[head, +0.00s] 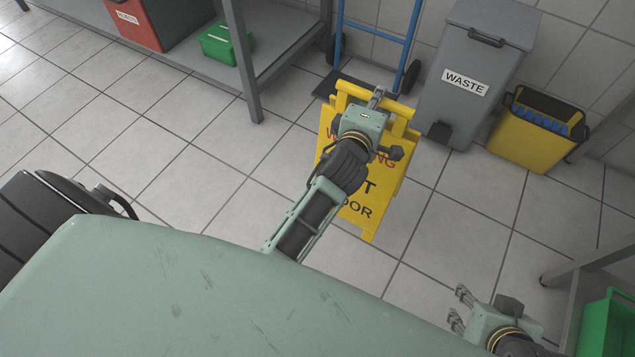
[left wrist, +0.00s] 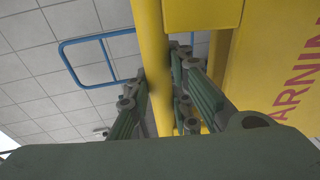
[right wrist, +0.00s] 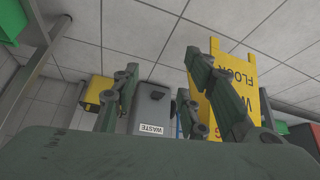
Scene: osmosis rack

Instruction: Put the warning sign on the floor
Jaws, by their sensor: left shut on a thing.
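The yellow warning sign (head: 352,213) is upright in the middle of the head view, its lettered face partly hidden by my left arm. I cannot tell whether its feet touch the floor. My left gripper (head: 378,93) is at its top edge. In the left wrist view the fingers (left wrist: 163,90) are shut around the sign's yellow top bar (left wrist: 150,45), with the lettered panel (left wrist: 285,70) to the right. The sign also shows in the right wrist view (right wrist: 228,82). My right gripper (head: 460,308) is open and empty, low at the right, apart from the sign.
A grey waste bin (head: 470,70), a yellow bucket (head: 535,130) and a blue hand truck (head: 410,35) stand behind the sign. A metal shelf (head: 245,75) is at the upper left. A green crate (head: 610,325) is at the lower right. The tiled floor (head: 170,150) left of the sign is clear.

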